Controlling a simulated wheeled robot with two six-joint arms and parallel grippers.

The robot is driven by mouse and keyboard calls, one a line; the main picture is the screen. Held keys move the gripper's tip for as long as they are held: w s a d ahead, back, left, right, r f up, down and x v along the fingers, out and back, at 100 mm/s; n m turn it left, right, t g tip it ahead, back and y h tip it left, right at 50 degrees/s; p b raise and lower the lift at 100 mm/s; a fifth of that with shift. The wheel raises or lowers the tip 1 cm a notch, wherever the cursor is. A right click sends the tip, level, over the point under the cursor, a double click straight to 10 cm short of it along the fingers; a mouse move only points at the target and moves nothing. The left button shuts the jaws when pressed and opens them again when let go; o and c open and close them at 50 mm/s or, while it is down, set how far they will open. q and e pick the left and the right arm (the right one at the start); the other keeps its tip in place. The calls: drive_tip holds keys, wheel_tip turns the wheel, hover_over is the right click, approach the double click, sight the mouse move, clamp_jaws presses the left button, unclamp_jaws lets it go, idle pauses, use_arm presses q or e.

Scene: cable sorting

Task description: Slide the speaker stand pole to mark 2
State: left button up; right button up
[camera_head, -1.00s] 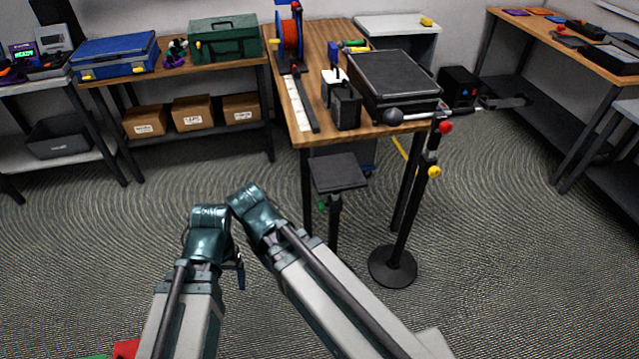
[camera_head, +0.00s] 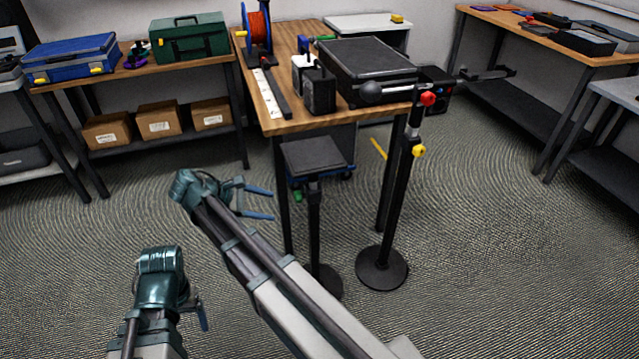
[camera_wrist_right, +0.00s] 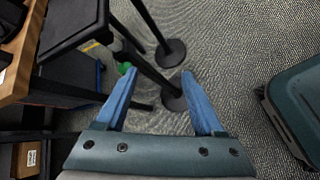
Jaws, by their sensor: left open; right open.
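The speaker stand (camera_head: 314,215) is a black pole with a flat square top plate (camera_head: 313,155), a green knob (camera_head: 298,196) and a round base. It stands upright before the wooden table's near end. In the right wrist view its plate (camera_wrist_right: 75,18) is at upper left, beside the green knob (camera_wrist_right: 124,68). I cannot make out any marks on the pole. My right gripper (camera_head: 272,204) is open and empty, left of the pole; its blue fingers (camera_wrist_right: 158,76) point toward the stand, apart from it. My left gripper (camera_head: 203,316) is low at left, with nothing visible in it.
A second black stand (camera_head: 398,200) with red and yellow knobs and a boom is close by on the right. The wooden table (camera_head: 290,125) behind bears a black case (camera_head: 367,68) and a cable reel (camera_head: 258,28). Carpet (camera_head: 480,260) is clear at right.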

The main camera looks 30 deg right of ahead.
drive_tip(key=w+d+f+n+g+h+b, duration=0.35)
drive_tip(key=w+d+h+b, duration=0.45)
drive_tip(key=w+b, duration=0.4)
drive_tip(key=s+d+n+b, duration=0.1)
drive_tip(key=s+d+b, duration=0.1)
drive_tip(key=d, duration=1.3)
drive_tip(key=shift+s+d+r, duration=0.25)
drive_tip(key=shift+s+d, duration=0.1)
drive_tip(key=shift+s, duration=0.2)
clamp_jaws()
